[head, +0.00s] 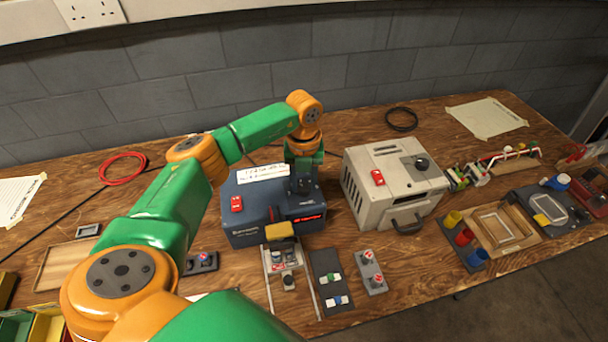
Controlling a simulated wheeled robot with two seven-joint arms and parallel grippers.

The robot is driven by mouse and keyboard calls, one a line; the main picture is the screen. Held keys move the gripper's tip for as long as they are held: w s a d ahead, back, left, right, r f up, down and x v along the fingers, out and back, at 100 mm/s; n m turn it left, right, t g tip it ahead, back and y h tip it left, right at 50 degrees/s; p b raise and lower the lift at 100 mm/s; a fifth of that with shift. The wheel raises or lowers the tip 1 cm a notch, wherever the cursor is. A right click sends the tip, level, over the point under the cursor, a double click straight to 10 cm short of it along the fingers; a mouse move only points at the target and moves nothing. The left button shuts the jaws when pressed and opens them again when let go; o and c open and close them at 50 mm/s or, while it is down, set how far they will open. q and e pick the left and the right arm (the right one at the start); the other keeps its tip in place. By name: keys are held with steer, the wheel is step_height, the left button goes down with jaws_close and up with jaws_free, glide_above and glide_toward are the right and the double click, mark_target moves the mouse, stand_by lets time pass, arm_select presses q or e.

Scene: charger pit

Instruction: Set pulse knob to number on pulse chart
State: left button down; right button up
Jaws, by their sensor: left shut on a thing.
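A dark blue box (262,212) stands on the bench in the middle. It has a red switch, a white label strip (262,173) with handwriting too small to read, and a lit red display (311,218) on its front. My left gripper (303,188) points down at the right part of the box's top and is shut on a knob there, which the gripper mostly hides. The knob's setting cannot be read. Paper sheets lie at the far left (18,198) and back right (486,117); I cannot tell which is the pulse chart. My right gripper is not in view.
A cream box (392,182) with a black knob (421,162) and red switch stands close on the right. Small switch panels (330,281) lie in front. Coloured cups and trays fill the right side. A red cable coil (122,167) lies at left.

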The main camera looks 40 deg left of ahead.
mark_target(304, 186)
arm_select(q)
steer(key=shift+n, duration=0.6)
steer(key=shift+c, duration=2.2)
jaws_free()
step_height(304, 186, up, 7)
steer(key=shift+b, duration=0.6)
